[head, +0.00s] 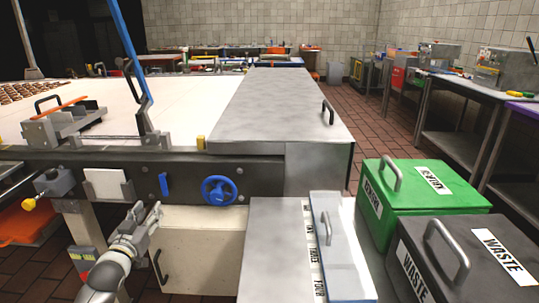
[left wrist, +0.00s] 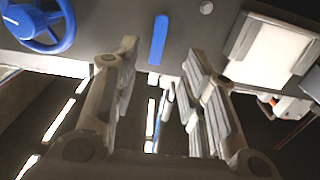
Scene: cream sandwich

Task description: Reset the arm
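My left gripper (head: 148,210) is in front of the dark side panel of the machine, below a small blue lever (head: 164,185) and left of a blue handwheel (head: 219,190). In the left wrist view its two fingers (left wrist: 160,58) stand apart with nothing between them. The blue lever (left wrist: 159,40) shows beyond the gap, and the blue handwheel (left wrist: 40,22) is at the upper left. My right gripper is not in view.
A white plate (head: 105,185) is fixed on the panel left of the lever. A cream cabinet (head: 195,250) stands below. A metal box (head: 275,250), a green bin (head: 415,200) and a dark WASTE bin (head: 470,265) stand at the right. Tiled floor lies behind them.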

